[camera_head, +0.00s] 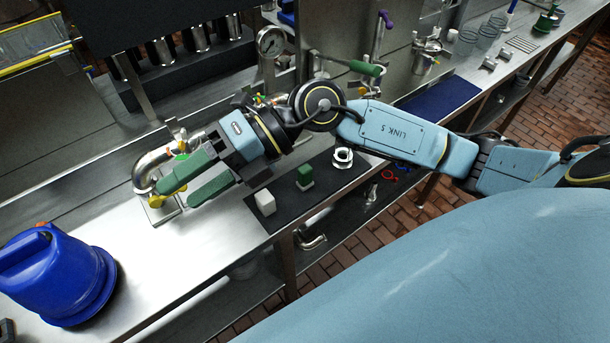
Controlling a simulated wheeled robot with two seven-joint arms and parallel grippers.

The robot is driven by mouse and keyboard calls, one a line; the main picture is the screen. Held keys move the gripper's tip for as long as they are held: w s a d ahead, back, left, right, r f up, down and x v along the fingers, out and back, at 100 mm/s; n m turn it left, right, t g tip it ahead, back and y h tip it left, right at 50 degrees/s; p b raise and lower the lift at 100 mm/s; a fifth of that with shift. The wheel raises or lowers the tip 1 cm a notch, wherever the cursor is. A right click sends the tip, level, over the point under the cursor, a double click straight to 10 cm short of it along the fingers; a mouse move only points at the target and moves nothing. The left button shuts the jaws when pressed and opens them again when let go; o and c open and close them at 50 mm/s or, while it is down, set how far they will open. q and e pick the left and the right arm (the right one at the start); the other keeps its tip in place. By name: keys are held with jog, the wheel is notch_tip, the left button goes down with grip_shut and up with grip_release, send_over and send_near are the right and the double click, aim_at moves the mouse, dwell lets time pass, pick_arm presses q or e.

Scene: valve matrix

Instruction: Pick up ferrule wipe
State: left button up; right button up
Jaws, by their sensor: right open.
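My right gripper (176,195) has two green fingers, spread apart with nothing between them. It is above the steel bench, by a bent steel pipe fitting (148,168) with a yellow part near its tips. A dark mat (285,212) lies to the right of the fingers. On it stand a small white block (264,203), a green-and-white block (305,177) and a white ring-shaped piece (342,157). I cannot tell for certain which of these is the ferrule wipe. The blocks are apart from the gripper. My left gripper does not show.
A large blue rounded container (60,275) stands at the left of the bench. A lower shelf (335,225) holds fittings. Bare steel lies between the container and the mat.

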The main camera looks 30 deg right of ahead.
jog(key=w+d+f+h, duration=0.3)
jog(key=d+f+h, duration=0.3)
jog(key=d+h, duration=0.15)
jog(key=m+h, duration=0.1)
jog(key=h, duration=0.6)
send_near(305, 168)
jog(key=shift+t, duration=0.4)
jog(key=f, duration=0.6)
jog(key=shift+w+d+f, duration=0.25)
jog(key=shift+f, duration=0.05)
jog(key=shift+a+f, duration=0.2)
jog(key=shift+f, duration=1.3)
jog(key=shift+a+f, duration=0.2)
jog(key=shift+f, duration=1.3)
jog(key=shift+c, duration=0.3)
jog(key=shift+w, duration=0.1)
jog(key=c, duration=1)
jog(key=shift+r, duration=0.1)
